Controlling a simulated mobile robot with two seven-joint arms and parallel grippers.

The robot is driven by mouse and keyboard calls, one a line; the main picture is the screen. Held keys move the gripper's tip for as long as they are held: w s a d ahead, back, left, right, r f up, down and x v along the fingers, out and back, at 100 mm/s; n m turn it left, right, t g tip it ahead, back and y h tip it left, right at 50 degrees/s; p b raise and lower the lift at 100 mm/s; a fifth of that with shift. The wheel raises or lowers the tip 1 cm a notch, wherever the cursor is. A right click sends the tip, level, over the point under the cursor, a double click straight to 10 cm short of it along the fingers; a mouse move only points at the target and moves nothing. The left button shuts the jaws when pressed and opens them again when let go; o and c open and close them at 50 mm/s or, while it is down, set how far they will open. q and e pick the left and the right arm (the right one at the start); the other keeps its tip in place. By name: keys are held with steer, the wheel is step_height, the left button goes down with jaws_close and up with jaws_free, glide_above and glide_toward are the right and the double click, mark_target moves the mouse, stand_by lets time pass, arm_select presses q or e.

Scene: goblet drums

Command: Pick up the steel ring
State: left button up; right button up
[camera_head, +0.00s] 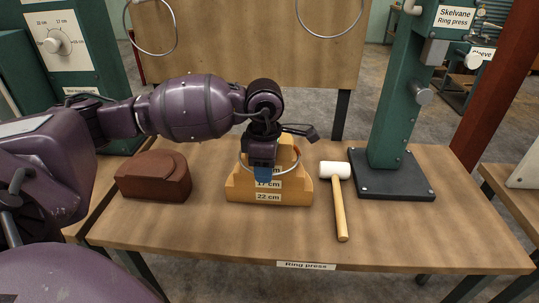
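A thin steel ring (296,163) is at the stepped wooden block (298,193), which carries size labels including 17 cm and 22 cm. The ring's curve shows on both sides of my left gripper (263,174). My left gripper points down in front of the block's upper part, with a blue tip showing. It overlaps the ring in the picture and hides part of it and of the block. I cannot tell whether its fingers are apart or closed on the ring. My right gripper is out of view.
A white-headed mallet (340,205) lies right of the block on the wooden table (390,235). A brown block (153,177) stands left. The green ring press (388,110) stands at the right rear. Two larger rings hang at the back board (240,45).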

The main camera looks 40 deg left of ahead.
arm_select(q)
steer(key=shift+f, duration=0.2)
stand_by(0.6)
jaws_close()
stand_by(1.4)
